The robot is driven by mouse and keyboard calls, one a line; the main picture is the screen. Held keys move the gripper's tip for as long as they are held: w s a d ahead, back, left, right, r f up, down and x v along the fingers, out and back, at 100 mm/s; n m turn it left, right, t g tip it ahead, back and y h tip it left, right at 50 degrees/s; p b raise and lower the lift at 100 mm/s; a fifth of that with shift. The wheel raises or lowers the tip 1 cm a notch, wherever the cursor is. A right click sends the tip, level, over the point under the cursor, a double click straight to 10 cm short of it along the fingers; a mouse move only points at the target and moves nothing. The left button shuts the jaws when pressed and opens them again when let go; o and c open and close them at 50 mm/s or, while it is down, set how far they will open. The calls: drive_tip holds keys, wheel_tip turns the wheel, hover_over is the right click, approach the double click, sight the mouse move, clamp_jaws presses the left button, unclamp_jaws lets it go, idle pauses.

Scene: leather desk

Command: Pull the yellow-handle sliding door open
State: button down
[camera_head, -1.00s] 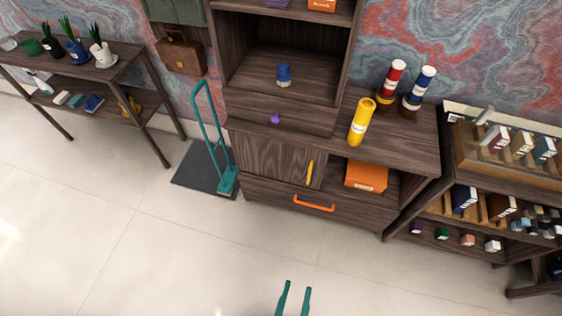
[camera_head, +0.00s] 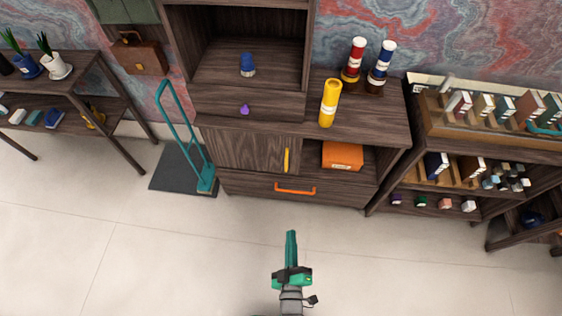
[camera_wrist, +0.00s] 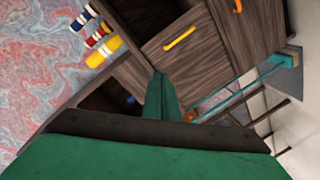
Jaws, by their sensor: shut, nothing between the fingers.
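The wooden sliding door (camera_head: 245,152) covers the left part of the cabinet's lower compartment. Its vertical yellow handle (camera_head: 286,160) is near the door's right edge. The compartment to its right is uncovered and holds an orange box (camera_head: 342,156). In the wrist view the door (camera_wrist: 205,52) and yellow handle (camera_wrist: 180,38) show tilted, beyond the fingers. My green gripper (camera_head: 291,236) is shut and empty, in front of the cabinet and apart from the handle. In the wrist view the closed fingers (camera_wrist: 162,80) point toward the cabinet.
A drawer with an orange handle (camera_head: 295,190) lies below the door. A teal hand truck (camera_head: 190,140) stands at the cabinet's left. A yellow tube (camera_head: 329,103) stands on the cabinet top. A shelf unit (camera_head: 450,185) is at the right. The floor in front is clear.

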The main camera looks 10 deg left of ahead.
drive_tip(key=w+a+f+n, duration=0.2)
drive_tip(key=w+f+n, duration=0.1)
drive_tip(key=w, duration=0.3)
drive_tip(key=w+a+f+n, duration=0.2)
drive_tip(key=w, duration=0.5)
drive_tip(key=n+t, duration=0.1)
drive_tip(key=n, duration=0.3)
approach(277, 149)
drive_tip(key=shift+y, duration=0.4)
drive_tip(key=w, duration=0.1)
drive_tip(key=w+a, duration=0.1)
drive_tip(key=w, duration=0.1)
drive_tip(key=w+a, duration=0.1)
drive_tip(key=shift+w+a, duration=0.15)
drive_tip(key=shift+w, duration=0.2)
drive_tip(key=shift+s+d+f, duration=0.1)
drive_tip(key=shift+d, duration=0.45)
drive_tip(key=shift+s+d+f, duration=0.1)
drive_tip(key=shift+s+d, duration=0.05)
drive_tip(key=shift+d, duration=0.4)
drive_tip(key=shift+s+d+r, duration=0.1)
drive_tip(key=shift+s+d, duration=0.1)
drive_tip(key=shift+d, duration=0.65)
